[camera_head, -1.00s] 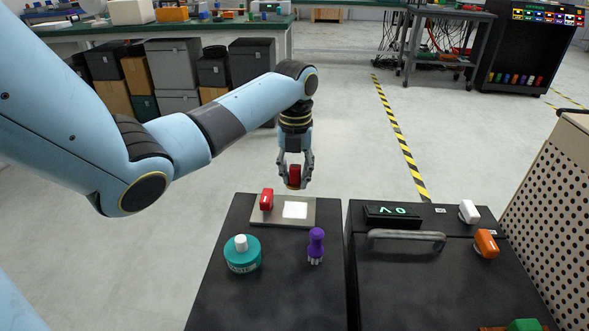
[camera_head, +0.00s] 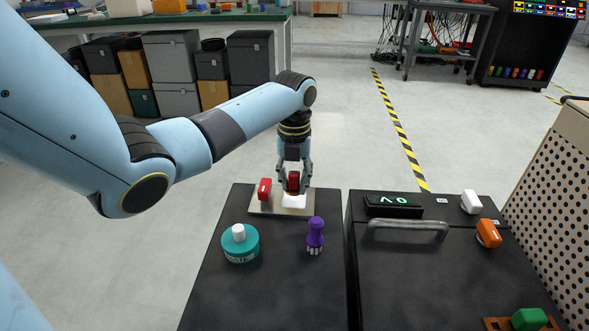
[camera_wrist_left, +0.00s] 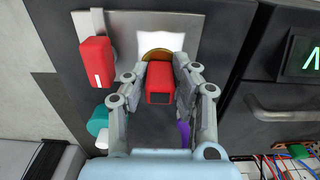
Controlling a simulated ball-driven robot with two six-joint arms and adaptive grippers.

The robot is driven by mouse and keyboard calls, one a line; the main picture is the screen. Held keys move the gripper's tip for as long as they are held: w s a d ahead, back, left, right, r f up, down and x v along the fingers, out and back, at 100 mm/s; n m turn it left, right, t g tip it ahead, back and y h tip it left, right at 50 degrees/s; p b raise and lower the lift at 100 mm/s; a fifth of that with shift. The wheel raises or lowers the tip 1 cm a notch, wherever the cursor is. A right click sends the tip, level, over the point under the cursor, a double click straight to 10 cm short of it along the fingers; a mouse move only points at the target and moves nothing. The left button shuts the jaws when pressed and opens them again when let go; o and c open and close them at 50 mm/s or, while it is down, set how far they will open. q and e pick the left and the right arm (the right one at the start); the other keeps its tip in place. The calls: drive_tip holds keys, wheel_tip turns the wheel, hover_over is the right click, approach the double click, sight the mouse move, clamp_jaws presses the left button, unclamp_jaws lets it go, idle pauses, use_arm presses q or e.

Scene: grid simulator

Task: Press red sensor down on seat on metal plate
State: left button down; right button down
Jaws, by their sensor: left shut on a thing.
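My left gripper (camera_head: 293,184) is shut on a red sensor (camera_wrist_left: 160,83), with a finger on each side of it. In the head view the held red sensor (camera_head: 293,181) is just above or at the white square seat (camera_head: 294,201) on the metal plate (camera_head: 262,208). A brass-coloured round part shows at its far end in the left wrist view (camera_wrist_left: 156,54). I cannot tell whether it touches the seat. A second red block (camera_head: 264,190) stands on the left of the plate, apart from the gripper. My right gripper is not in view.
A teal container with a white cap (camera_head: 240,243) and a purple tool (camera_head: 315,235) stand in front of the plate. To the right are a display with green signs (camera_head: 393,205), a metal handle (camera_head: 408,229), a white block (camera_head: 471,202) and an orange block (camera_head: 488,233).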

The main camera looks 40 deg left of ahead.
sight(294, 189)
use_arm(q)
drive_tip(key=shift+f, duration=0.4)
drive_tip(key=shift+r, duration=0.15)
drive_tip(key=shift+p, duration=0.3)
idle(0.5)
drive_tip(key=shift+f+b, duration=0.55)
drive_tip(key=shift+f, duration=0.8)
drive_tip(key=shift+s+f, duration=0.1)
drive_tip(key=shift+f, duration=0.05)
idle(1.0)
drive_tip(key=shift+p, duration=0.4)
